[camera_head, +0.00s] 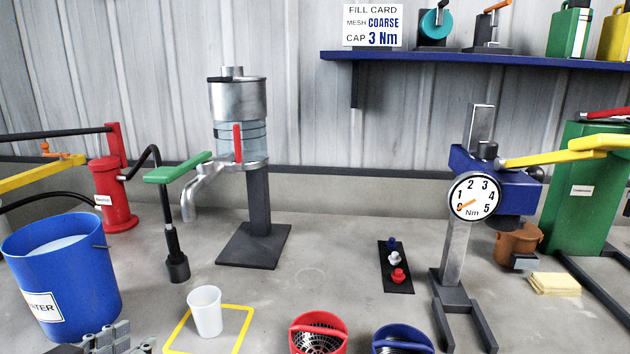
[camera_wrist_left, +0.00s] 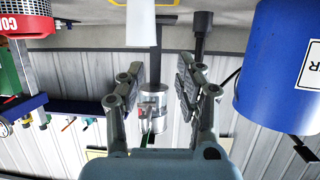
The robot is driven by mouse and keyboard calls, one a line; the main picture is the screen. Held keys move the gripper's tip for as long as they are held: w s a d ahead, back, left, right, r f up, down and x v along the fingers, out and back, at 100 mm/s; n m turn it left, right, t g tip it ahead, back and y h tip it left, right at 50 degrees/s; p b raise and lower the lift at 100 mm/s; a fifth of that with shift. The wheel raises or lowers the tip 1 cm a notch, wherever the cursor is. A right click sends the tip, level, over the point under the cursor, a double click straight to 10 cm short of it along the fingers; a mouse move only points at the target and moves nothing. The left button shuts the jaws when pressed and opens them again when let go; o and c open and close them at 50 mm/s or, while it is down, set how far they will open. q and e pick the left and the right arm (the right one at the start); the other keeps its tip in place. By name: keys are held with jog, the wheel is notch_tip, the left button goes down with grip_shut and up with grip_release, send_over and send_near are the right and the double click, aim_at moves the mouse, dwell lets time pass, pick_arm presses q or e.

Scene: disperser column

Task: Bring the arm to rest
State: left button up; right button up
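My left gripper (camera_head: 105,340) shows at the bottom left edge of the head view, low in front of the blue bucket and left of the white cup. In the left wrist view its fingers (camera_wrist_left: 158,78) are spread apart with nothing held between them. That view is upside down, and the silver disperser column (camera_wrist_left: 152,108) shows beyond the gap. The rest of my left arm is hidden below the head view's frame. My right gripper is in neither view.
A blue bucket (camera_head: 72,285) stands left, close to my left gripper. A white cup (camera_head: 205,311) stands in a yellow outlined square (camera_head: 240,335). Red (camera_head: 318,330) and blue (camera_head: 402,338) cups stand at the front. The gauge press (camera_head: 475,195) is right.

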pick_arm(q)
jog(key=s+d+r+g+y, duration=0.1)
jog(key=s+g+y, duration=0.2)
jog(key=s+g, duration=1.2)
jog(key=s+a+f+n+t+b, duration=0.15)
jog(key=s+f, duration=0.25)
jog(key=f, duration=1)
jog(key=s+a+f+t+b, duration=0.1)
jog(key=s+f+t, duration=0.15)
jog(key=f, duration=1.15)
jog(key=s+f+g+b, duration=0.2)
jog(key=s+f, duration=1.7)
jog(key=shift+s+a+f+b, duration=0.2)
jog(key=shift+s+a+b, duration=0.1)
jog(key=shift+a, duration=0.15)
